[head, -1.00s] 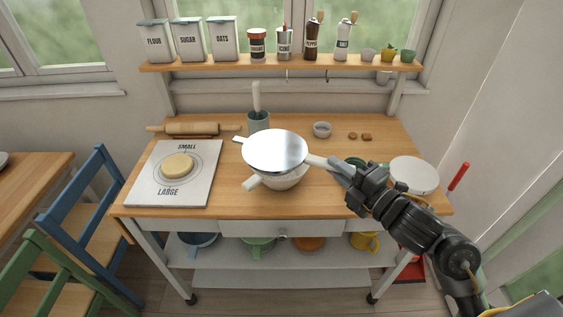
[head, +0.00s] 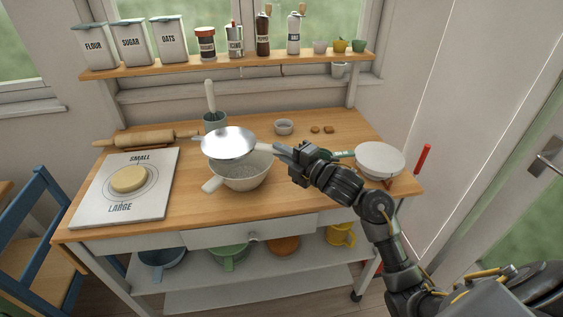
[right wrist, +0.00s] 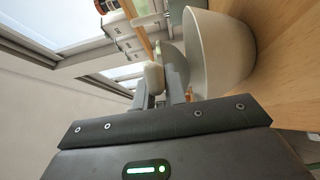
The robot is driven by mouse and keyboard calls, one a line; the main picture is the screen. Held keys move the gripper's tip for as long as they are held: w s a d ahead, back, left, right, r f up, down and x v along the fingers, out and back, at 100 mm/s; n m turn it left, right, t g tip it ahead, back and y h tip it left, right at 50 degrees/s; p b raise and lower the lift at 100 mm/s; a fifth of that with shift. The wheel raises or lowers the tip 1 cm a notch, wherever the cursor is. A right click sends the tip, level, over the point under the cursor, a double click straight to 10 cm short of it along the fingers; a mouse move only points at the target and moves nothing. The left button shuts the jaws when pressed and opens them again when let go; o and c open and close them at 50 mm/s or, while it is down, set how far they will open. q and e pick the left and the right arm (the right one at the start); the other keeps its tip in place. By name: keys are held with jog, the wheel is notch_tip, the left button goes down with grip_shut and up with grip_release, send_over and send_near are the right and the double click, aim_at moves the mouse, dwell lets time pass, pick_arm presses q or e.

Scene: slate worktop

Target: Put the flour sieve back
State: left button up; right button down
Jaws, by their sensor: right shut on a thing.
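The flour sieve (head: 228,142) is a shiny round pan with a pale handle. My right gripper (head: 284,151) is shut on its handle and holds it from the right. In the head view the sieve overlaps the back left rim of a pale mixing bowl (head: 240,177) with a stub handle; whether they touch I cannot tell. In the right wrist view the fingers (right wrist: 160,97) are around the pale handle end (right wrist: 153,77), with the sieve's grey edge (right wrist: 173,62) beyond and the bowl (right wrist: 222,50) close on the right. My left gripper is out of view.
A rolling pin (head: 146,139) and a dough board (head: 92,204) lie left. A small dish (head: 284,127), a green-handled thing (head: 343,154) and a white bowl (head: 380,161) are right. A jar shelf (head: 220,63) runs above.

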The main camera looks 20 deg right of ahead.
jog(key=f, duration=0.1)
jog(key=f+p, duration=0.1)
jog(key=f, duration=0.1)
jog(key=shift+w+f, duration=0.2)
jog(key=shift+f, duration=0.1)
jog(key=shift+f+b, duration=0.3)
jog(key=shift+f, duration=0.05)
jog(key=c, duration=1.5)
grip_release()
jog(key=shift+o, duration=0.2)
jog(key=shift+r, duration=0.2)
